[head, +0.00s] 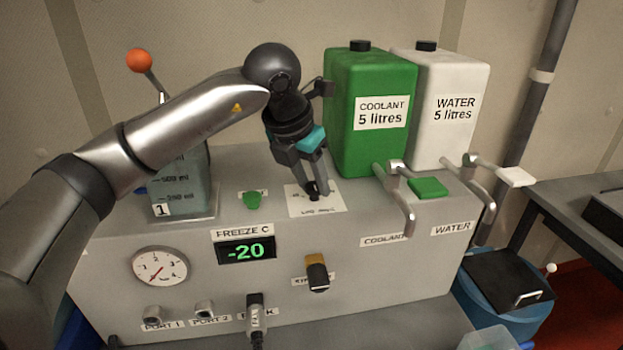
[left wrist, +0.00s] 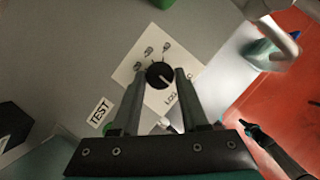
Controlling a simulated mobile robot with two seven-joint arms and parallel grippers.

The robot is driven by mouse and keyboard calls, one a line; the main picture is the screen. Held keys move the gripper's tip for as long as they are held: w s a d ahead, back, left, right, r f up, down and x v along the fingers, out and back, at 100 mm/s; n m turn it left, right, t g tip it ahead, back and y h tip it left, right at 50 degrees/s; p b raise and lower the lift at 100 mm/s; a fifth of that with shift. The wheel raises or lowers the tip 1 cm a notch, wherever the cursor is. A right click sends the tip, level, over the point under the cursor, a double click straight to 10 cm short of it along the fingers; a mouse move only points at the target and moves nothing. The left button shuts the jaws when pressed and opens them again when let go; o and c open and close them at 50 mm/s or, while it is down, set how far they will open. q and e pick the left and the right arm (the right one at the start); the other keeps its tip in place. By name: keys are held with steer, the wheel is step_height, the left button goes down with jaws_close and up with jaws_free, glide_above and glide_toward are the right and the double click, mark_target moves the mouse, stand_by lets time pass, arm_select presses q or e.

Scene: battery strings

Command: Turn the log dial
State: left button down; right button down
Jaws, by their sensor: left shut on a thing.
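The log dial (left wrist: 159,75) is a round black knob with a pale pointer mark, on a white plate (left wrist: 140,72) labelled LOG, on top of the grey machine. In the left wrist view the pointer slants toward the lower right. My left gripper (head: 315,190) comes down onto the dial from above, its two fingers on either side of the knob and shut on it. The gripper hides most of the dial in the head view. My right gripper is not seen in the head view.
A green coolant can (head: 350,145) and a white water can (head: 432,145) stand behind the dial, with metal taps (head: 405,190) to its right. A graduated vessel (head: 182,185) and an orange-knobbed lever (head: 139,61) are left. A green button (head: 252,200) sits beside the plate.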

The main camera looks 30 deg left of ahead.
arm_select(q)
steer(key=shift+m+h+b, duration=0.35)
steer(key=shift+m+h, duration=0.15)
steer(key=shift+m, duration=0.6)
steer(key=shift+a+m+h, duration=0.1)
steer(key=shift+m+h, duration=0.2)
steer(key=shift+m, duration=0.4)
steer(key=shift+w+a+r+m+g+h, duration=0.1)
steer(key=shift+m+g+h, duration=0.2)
steer(key=shift+m, duration=0.7)
steer(key=shift+w+m+g+h, duration=0.1)
steer(key=shift+m+g+h, duration=0.2)
steer(key=shift+m, duration=0.7)
steer(key=shift+c, duration=2.1)
jaws_free()
